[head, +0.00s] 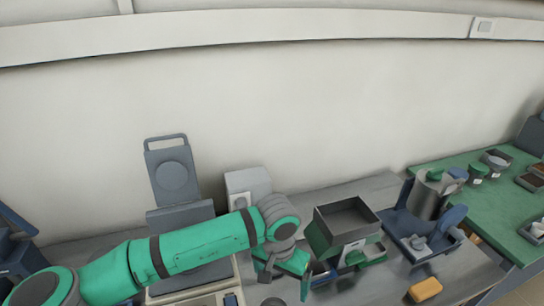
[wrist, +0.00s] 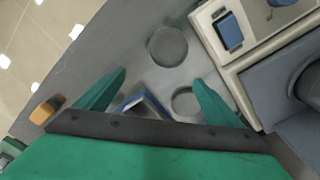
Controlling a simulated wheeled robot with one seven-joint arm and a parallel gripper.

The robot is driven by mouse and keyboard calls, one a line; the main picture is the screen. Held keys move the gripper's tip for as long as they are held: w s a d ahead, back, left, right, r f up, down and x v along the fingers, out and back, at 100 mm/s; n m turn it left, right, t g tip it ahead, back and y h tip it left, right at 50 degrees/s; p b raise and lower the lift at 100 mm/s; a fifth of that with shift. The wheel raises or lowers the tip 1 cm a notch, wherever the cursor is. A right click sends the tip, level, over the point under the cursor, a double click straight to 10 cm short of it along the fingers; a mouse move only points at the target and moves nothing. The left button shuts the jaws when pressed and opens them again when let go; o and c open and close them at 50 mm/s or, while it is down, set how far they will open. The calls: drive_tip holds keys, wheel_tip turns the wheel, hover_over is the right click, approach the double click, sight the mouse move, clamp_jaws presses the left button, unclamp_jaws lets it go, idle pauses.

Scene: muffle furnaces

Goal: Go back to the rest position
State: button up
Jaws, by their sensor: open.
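My gripper (head: 284,284) is at the end of my green arm, low in the middle of the head view, over the grey bench. In the wrist view my gripper (wrist: 160,76) has its two green fingers spread wide apart. A small dark tray-like thing with a blue edge (wrist: 146,105) shows between the fingers, with two round grey shapes (wrist: 167,46) on the bench beyond it. Nothing is seen clamped in the fingers; how far below them the blue-edged thing lies I cannot tell.
An open-topped grey and green box (head: 346,222) stands right of my gripper. Beyond it are a metal cylinder (head: 428,198) on a blue-grey stand and a yellow-orange block (head: 425,290). A blue-grey device (head: 172,178) stands behind my arm. A green table (head: 482,208) is at right.

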drive_tip(key=w+d+r+m+t+h, duration=0.1)
drive_tip(key=d+r+h, duration=0.25)
drive_tip(key=d, duration=0.75)
drive_tip(key=d+r+m+t+h, duration=0.15)
drive_tip(key=d+h, duration=0.35)
drive_tip(key=d, duration=0.7)
drive_tip(key=w+d+r+n+t+h, duration=0.2)
drive_tip(key=d+r+n+t+h, duration=0.35)
drive_tip(key=r, duration=0.55)
drive_tip(key=s+a+f+n+t+y, duration=0.5)
drive_tip(key=a+f+y, duration=0.1)
drive_tip(key=a+f, duration=0.3)
drive_tip(key=s+a+f+n+t+y, duration=0.4)
drive_tip(key=s+a+f+t+y, duration=0.1)
drive_tip(key=a+f, duration=0.35)
drive_tip(key=s+a+f+m+g+y, duration=0.1)
drive_tip(key=s+a+f+m, duration=0.1)
drive_tip(key=s+a, duration=0.2)
drive_tip(key=s+a+f+m+g+y, duration=0.1)
drive_tip(key=s+a, duration=0.4)
drive_tip(key=s, duration=0.6)
drive_tip(key=s+a+f+m+y, duration=0.1)
drive_tip(key=s+a+f+m, duration=0.2)
drive_tip(key=s, duration=0.5)
drive_tip(key=shift+s+a+f+g+y, duration=0.15)
drive_tip(key=shift+a+f+g+y, duration=0.25)
drive_tip(key=shift+a+f, duration=0.4)
